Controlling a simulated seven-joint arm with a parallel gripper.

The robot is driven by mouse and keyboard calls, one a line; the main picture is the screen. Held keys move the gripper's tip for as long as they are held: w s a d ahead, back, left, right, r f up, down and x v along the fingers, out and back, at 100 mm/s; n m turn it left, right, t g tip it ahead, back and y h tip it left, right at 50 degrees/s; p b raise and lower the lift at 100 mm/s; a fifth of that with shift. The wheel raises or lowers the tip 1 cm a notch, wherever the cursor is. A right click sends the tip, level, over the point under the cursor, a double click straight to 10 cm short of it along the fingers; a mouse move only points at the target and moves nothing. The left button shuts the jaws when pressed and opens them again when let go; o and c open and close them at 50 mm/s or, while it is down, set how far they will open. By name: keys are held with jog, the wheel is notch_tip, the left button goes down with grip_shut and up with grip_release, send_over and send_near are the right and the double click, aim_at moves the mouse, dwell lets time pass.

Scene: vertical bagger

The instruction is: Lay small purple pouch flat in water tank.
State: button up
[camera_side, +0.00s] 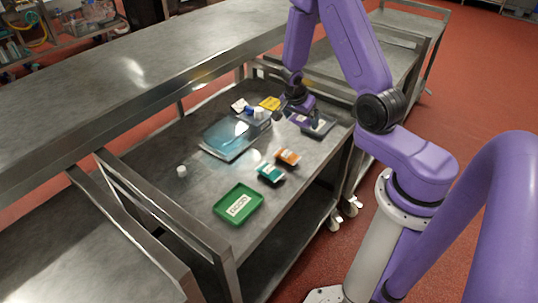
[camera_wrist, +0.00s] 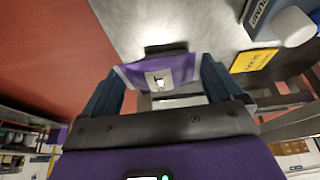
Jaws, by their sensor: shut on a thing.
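The small purple pouch (camera_wrist: 185,68) has a white label and sits between the two dark fingers in the wrist view. In the side view the purple pouch (camera_side: 300,119) is partly hidden by my gripper (camera_side: 297,108), which is shut on it at the back right of the steel table. Whether the pouch touches the surface below is hard to tell. The water tank (camera_side: 222,145), a shallow see-through bluish basin, stands to the left of my gripper.
A grey tray (camera_side: 321,128) lies just right of the pouch.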

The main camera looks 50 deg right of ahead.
send_near(300, 148)
jog(key=shift+x, duration=2.65)
jog(key=shift+d+r, duration=0.15)
jog(key=shift+r, duration=8.3)
notch_tip(300, 148, down, 17)
jog(key=shift+f, duration=0.3)
jog(key=shift+c, duration=0.4)
jog(key=shift+v, duration=4.75)
jog(key=shift+d, duration=0.1)
jog(key=shift+f, duration=0.1)
